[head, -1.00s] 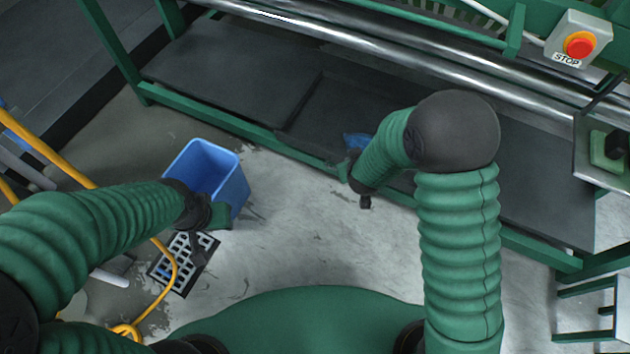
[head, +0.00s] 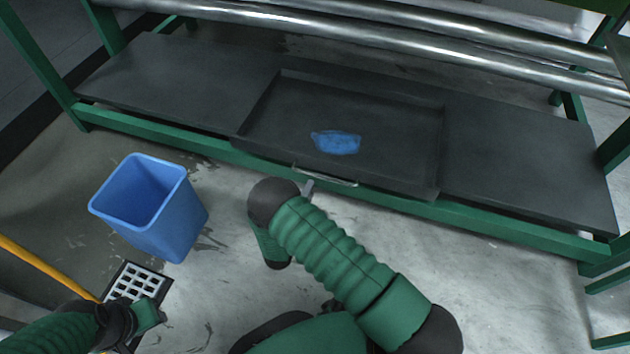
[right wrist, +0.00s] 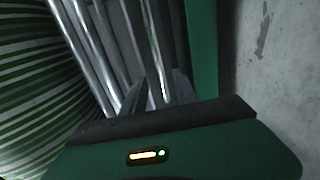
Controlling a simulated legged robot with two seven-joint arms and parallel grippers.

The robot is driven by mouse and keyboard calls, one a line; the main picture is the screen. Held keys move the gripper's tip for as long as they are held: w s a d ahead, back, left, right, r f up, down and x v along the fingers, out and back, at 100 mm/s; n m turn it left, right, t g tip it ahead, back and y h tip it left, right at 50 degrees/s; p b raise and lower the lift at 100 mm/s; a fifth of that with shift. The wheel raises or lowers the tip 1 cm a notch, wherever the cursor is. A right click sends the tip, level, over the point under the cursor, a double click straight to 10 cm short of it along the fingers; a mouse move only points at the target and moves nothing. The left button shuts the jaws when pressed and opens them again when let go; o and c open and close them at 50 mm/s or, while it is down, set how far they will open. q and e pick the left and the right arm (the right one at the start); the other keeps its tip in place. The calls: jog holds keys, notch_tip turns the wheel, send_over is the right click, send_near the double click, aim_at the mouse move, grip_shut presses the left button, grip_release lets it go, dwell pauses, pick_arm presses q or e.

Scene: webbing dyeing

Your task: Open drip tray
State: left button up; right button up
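The drip tray (head: 400,178) is a dark, shallow, rectangular pan in the lower shelf of the green frame, with a blue wet-looking patch (head: 336,142) in it. Its front edge lies about over the green front rail. A thin metal handle (head: 338,181) sits on that edge. My right gripper (head: 308,187) is just in front of the handle's left end, mostly hidden behind my forearm. Its two dark fingers (right wrist: 158,92) stand apart in the right wrist view, with no handle clearly seen between them. My left gripper (head: 158,312) is low at left, fingers unclear, away from the tray.
A blue bin (head: 150,205) stands on the floor left of the tray. Metal rollers (head: 400,45) run above the shelf. The floor (head: 440,270) in front of the tray's right side is clear.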

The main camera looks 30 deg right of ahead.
jog(key=b+x, duration=0.4)
jog(key=x, duration=0.5)
jog(key=shift+f, duration=0.1)
jog(key=shift+s, duration=0.1)
grip_shut()
jog(key=shift+a+f, duration=0.1)
dwell(0.7)
